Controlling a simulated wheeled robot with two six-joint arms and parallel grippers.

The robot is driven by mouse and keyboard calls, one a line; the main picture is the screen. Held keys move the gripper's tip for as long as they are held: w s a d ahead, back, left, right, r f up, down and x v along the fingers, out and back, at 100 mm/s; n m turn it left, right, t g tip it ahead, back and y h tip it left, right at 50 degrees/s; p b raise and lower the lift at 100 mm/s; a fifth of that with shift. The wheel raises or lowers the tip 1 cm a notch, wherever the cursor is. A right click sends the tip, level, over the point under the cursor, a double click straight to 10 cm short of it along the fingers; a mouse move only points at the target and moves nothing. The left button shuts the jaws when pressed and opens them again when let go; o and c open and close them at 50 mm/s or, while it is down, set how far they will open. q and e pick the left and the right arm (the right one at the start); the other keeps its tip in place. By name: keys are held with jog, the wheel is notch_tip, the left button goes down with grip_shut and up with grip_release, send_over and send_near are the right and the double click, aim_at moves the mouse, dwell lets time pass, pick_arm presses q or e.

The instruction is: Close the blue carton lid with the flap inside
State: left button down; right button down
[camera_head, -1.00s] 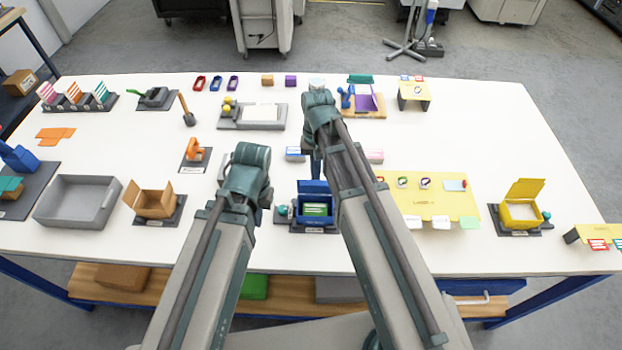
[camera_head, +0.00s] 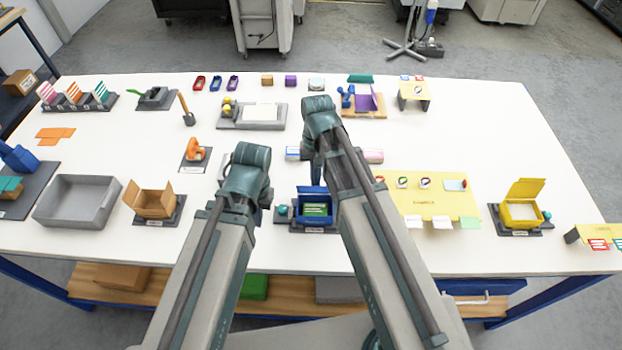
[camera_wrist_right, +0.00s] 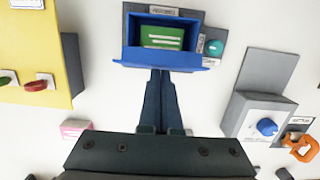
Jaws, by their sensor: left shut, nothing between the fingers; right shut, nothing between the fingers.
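The blue carton (camera_head: 316,222) stands in a dark holder at the table's near middle, with a green card with white lines (camera_head: 315,209) inside. Its blue lid (camera_head: 312,190) is raised at the far side, with the opening uncovered; the right wrist view also shows the lid (camera_wrist_right: 165,60). The flap cannot be told apart from the lid. My right gripper (camera_wrist_right: 161,72) is shut and empty, with its fingertips at the lid's outer side; contact is not certain. My left arm stands left of the carton; its gripper is hidden.
A teal knob (camera_head: 282,210) sits beside the carton. A yellow stand (camera_head: 440,195) is to its right, and an open yellow carton (camera_head: 522,212) lies farther right. An open orange carton (camera_head: 152,204) and a grey tray (camera_head: 76,200) are at left. White table is clear in front.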

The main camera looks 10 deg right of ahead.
pick_arm(q)
jog(key=shift+f, duration=0.1)
pick_arm(e)
jog(key=shift+s+f, duration=0.1)
jog(key=shift+s, duration=0.15)
dwell(0.3)
pick_arm(q)
jog(key=shift+f+b, duration=0.25)
jog(key=shift+b, duration=0.1)
pick_arm(e)
jog(key=shift+s+a+f, duration=0.15)
jog(key=shift+s+f, duration=0.1)
jog(key=shift+s, duration=0.35)
pick_arm(q)
jog(key=shift+f, duration=0.1)
pick_arm(e)
jog(key=shift+f, duration=0.1)
